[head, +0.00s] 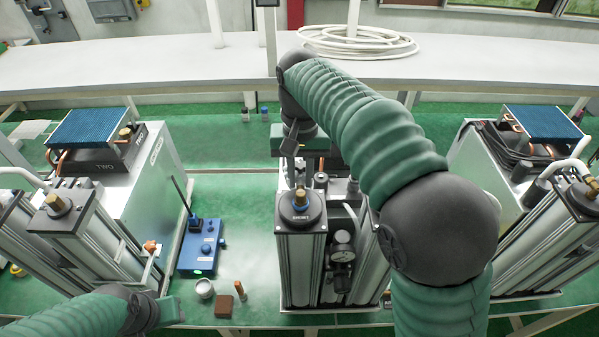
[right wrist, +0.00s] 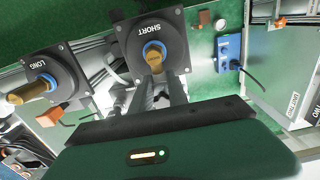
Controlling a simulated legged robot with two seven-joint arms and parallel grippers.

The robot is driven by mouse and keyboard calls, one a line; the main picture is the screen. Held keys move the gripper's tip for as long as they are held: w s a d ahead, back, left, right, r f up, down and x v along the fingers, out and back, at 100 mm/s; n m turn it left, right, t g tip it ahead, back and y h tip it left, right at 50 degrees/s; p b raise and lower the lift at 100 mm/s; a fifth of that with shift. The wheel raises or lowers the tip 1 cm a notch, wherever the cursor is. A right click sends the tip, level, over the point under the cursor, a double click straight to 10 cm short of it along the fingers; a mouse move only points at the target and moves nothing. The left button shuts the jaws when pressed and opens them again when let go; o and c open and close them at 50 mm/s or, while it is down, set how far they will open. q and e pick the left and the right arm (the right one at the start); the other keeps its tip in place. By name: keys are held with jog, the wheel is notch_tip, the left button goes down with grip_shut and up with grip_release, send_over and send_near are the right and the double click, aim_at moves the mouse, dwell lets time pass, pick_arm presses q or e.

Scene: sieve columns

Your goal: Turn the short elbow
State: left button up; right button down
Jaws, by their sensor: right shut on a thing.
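The short elbow (right wrist: 154,57) is a brass fitting on the black square cap marked SHORT (right wrist: 128,42). In the head view the same elbow (head: 300,198) stands on top of the central column (head: 297,262). My right gripper (right wrist: 160,82) reaches over the cap from behind, its two dark fingers close around the near end of the elbow; the contact itself is partly hidden. A second brass elbow (right wrist: 28,92) sits on the cap marked LONG (right wrist: 50,66). My left gripper (head: 172,311) is at the lower left, low over the bench; its fingers do not show clearly.
A blue control box (head: 200,246) with a green light stands left of the column. A small metal cup (head: 205,288) and a brown block (head: 224,306) lie before it. Equipment units (head: 152,175) flank both sides.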

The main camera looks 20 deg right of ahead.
jog(key=c, duration=1.6)
grip_release()
jog(key=shift+r, duration=0.1)
jog(key=o, duration=0.3)
jog(key=shift+a, duration=0.1)
jog(key=shift+r, duration=0.25)
notch_tip(320, 180, up, 9)
notch_tip(320, 180, up, 7)
jog(key=p, duration=0.2)
send_over(300, 179)
jog(key=shift+s+r, duration=0.1)
